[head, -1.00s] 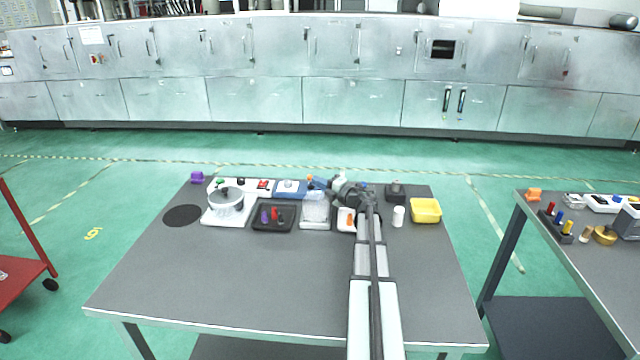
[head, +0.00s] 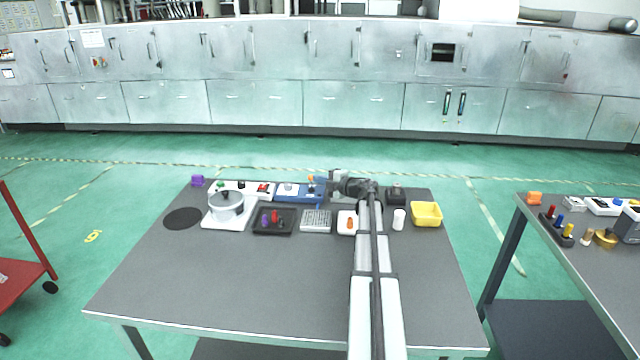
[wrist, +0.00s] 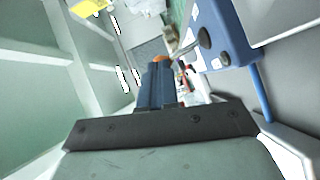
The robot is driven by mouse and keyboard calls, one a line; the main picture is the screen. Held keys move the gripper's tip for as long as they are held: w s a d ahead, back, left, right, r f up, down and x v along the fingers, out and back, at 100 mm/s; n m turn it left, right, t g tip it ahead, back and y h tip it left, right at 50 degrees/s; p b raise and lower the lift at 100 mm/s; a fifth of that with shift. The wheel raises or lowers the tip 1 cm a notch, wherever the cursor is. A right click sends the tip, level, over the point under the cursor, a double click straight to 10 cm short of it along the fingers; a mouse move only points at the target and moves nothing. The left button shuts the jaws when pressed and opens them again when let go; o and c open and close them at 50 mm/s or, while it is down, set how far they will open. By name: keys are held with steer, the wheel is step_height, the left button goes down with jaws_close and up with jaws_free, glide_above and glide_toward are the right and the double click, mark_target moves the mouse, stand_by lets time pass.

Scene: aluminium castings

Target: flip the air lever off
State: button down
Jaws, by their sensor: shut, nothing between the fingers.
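The air lever is a thin metal rod with an orange knob (head: 311,178), at the right part of a blue panel (head: 291,197) at the back of the table. In the wrist view the blue panel (wrist: 225,30) is at the upper right, and the metal rod (wrist: 187,47) runs from it towards the orange knob (wrist: 160,58). My gripper (wrist: 159,70) is shut and empty, with its blue fingertips close to the knob. I cannot tell whether they touch. In the head view my gripper (head: 324,183) is just right of the lever, and its fingers are hard to make out.
A metal pot (head: 226,207), a black tray (head: 262,231) with coloured pieces, a white gridded tray (head: 316,222), a white cylinder (head: 399,219) and a yellow bin (head: 426,214) stand nearby. The front of the table (head: 230,290) is clear.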

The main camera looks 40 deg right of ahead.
steer(key=shift+w+d+r+m+g, duration=0.3)
steer(key=shift+w+d+m+g, duration=0.25)
steer(key=shift+m+g, duration=0.15)
steer(key=shift+w+d, duration=0.3)
steer(key=shift+w, duration=0.05)
steer(key=shift+s, duration=0.15)
steer(key=d+r+v, duration=0.1)
steer(key=v, duration=0.8)
steer(key=shift+r, duration=0.35)
